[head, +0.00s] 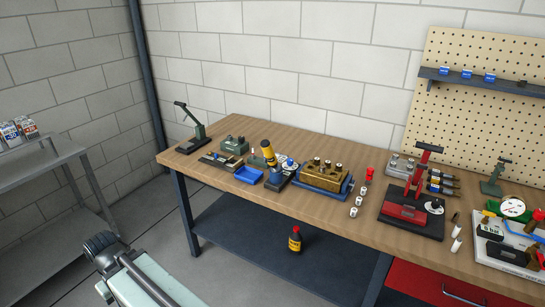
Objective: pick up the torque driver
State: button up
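What looks like the torque driver (268,154) is a yellow tool with dark bands. It leans a little in or against a dark block on the wooden workbench (245,130), left of the middle. Its lower end is hidden, and I cannot tell how it is held there. Part of my own arm shows at the lower left, well short of the bench. My gripper cannot be made out in this view.
A blue tray (248,175) lies just left of the driver, and a brass block (322,175) stands to its right. A red toggle press (408,212) is further right. Floor is open before the bench.

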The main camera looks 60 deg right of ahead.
aim_at(267, 148)
jog(key=i, duration=0.9)
jog(key=u, duration=0.05)
